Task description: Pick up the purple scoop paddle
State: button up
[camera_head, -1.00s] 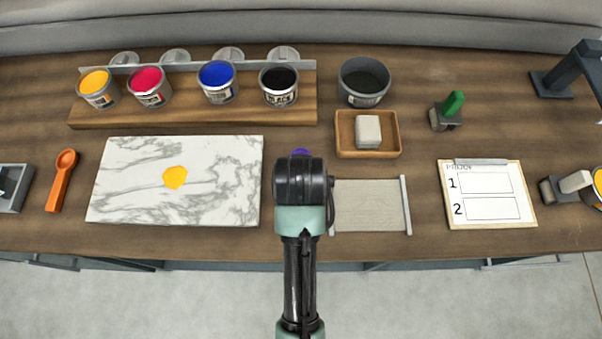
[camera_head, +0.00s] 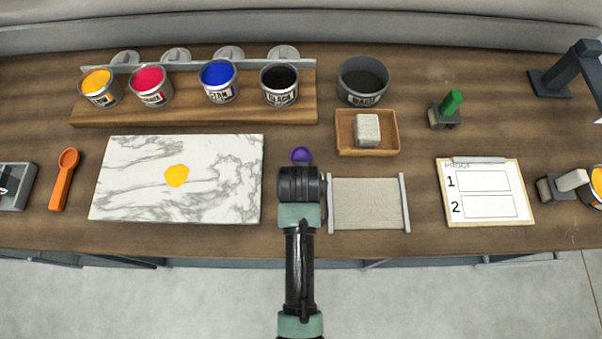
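The purple scoop paddle (camera_head: 301,154) lies on the wooden bench between the marble slab and the mesh screen. Only its rounded purple end shows; the rest is hidden behind my arm's wrist. My gripper is hidden beneath the dark wrist housing, so its fingers do not show. The wrist is just on the near side of the purple end in the picture, over the hidden part of the paddle. I cannot tell whether it touches the paddle.
The marble slab (camera_head: 130,205) with a yellow ink blob (camera_head: 176,176) lies left. The mesh screen (camera_head: 368,203) lies close right. A wooden tray (camera_head: 391,146) with a pale block (camera_head: 367,130) and a can rack (camera_head: 190,113) stand behind. An orange scoop (camera_head: 63,180) is far left.

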jog(key=shift+f, duration=0.2)
dwell(0.3)
grip_shut()
